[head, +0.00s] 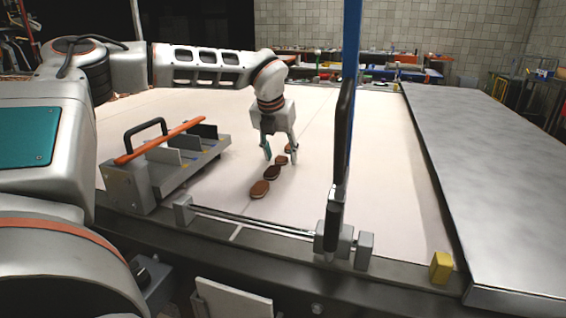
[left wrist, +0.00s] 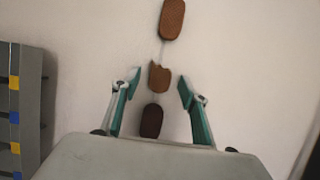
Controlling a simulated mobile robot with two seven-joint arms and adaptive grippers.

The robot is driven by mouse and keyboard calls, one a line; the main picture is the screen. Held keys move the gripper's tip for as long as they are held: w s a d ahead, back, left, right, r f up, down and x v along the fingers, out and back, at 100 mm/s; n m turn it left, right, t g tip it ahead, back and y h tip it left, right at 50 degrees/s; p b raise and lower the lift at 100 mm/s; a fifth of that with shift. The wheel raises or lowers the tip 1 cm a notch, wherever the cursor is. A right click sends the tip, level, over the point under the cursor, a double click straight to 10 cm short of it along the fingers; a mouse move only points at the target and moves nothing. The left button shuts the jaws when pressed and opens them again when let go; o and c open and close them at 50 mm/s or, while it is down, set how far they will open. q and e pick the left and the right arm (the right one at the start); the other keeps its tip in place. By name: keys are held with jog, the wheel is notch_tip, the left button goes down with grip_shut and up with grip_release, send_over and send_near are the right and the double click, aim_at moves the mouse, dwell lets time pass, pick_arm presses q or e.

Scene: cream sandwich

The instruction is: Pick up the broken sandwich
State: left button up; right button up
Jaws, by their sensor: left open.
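In the left wrist view the broken sandwich (left wrist: 159,77) is a brown cookie with a jagged, bitten-looking far edge. It lies flat on the pale surface, between and slightly ahead of my left gripper's fingertips (left wrist: 160,82). A whole brown sandwich (left wrist: 172,19) lies beyond it, and a dark brown one (left wrist: 151,121) lies nearer the palm. In the head view my left gripper (head: 280,159) points down over the row, open and empty, with a small brown piece (head: 282,160) between its fingers. My right gripper is not in view.
Other sandwiches, one nearest me (head: 259,189), line up on the white surface (head: 370,160). A grey slotted fixture (head: 130,185) with an orange bar stands left of them. A blue post (head: 352,60) and a metal table (head: 490,160) are to the right.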

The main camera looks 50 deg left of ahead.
pick_arm(q)
jog(key=c, duration=0.8)
